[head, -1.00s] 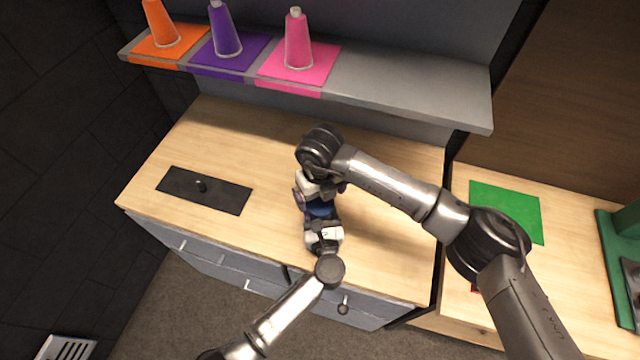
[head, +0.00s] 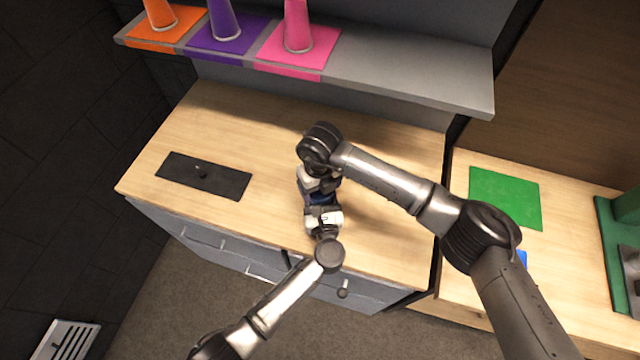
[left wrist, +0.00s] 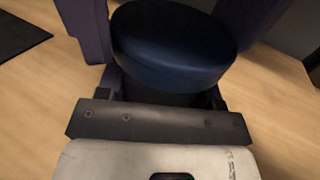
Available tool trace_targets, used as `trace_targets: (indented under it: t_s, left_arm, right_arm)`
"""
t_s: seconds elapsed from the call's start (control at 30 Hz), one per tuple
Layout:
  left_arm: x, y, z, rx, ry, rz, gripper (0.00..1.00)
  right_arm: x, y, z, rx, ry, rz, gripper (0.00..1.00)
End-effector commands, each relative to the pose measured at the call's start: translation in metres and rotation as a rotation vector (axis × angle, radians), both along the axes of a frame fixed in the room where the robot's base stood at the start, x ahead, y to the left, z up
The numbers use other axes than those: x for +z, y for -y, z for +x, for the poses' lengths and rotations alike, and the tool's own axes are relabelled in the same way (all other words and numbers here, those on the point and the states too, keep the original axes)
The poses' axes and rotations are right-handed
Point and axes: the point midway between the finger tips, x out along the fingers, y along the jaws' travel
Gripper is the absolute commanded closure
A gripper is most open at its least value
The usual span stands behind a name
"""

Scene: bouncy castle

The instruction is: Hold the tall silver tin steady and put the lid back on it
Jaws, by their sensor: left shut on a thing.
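My left gripper (head: 321,208) reaches in from the front over the cabinet top. In the left wrist view its two dark purple fingers stand on either side of a dark blue, round-topped thing (left wrist: 175,42) with a darker body below, and it is shut on this. It looks like the tin with a dark blue lid or cap at its top; no silver side shows. My right gripper (head: 318,183) is right above and behind the left one, pointing down. Its fingertips are hidden, so its opening and any hold on the lid cannot be seen.
A black mat (head: 222,183) with a small knob-like piece lies at the left of the wooden top (head: 240,125). A grey shelf (head: 400,78) behind carries orange, purple and pink cones. A green mat (head: 505,197) lies on the right counter.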

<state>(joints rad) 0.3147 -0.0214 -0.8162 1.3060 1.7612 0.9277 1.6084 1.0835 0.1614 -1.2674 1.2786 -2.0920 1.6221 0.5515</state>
Motion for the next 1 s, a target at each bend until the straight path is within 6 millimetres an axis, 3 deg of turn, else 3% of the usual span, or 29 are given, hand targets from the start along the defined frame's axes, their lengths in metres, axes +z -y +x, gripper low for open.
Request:
trace_targets:
  t_s: [0.27, 0.47, 0.5, 0.73, 1.0]
  left_arm:
    - [0.0, -0.0001, 0.0, 0.0, 0.0, 0.0, 1.0]
    - [-0.0001, -0.0001, 0.0, 0.0, 0.0, 0.0, 1.0]
    - [-0.0001, -0.0001, 0.0, 0.001, 0.0, 0.0, 1.0]
    - [-0.0001, -0.0001, 0.0, 0.0, 0.0, 0.0, 1.0]
    - [0.0, -0.0001, 0.0, 0.0, 0.0, 0.0, 1.0]
  right_arm:
    - [0.0002, 0.0003, 0.0003, -0.001, 0.0, -0.001, 0.51]
    - [0.0003, 0.0004, 0.0003, -0.01, 0.0, -0.001, 0.53]
    - [0.0003, 0.0004, 0.0005, -0.01, 0.0, -0.001, 0.23]
    - [0.0002, 0.0004, 0.0003, -0.01, 0.0, -0.001, 0.01]
    - [0.002, 0.0003, 0.0004, -0.009, 0.001, 0.0, 0.0]
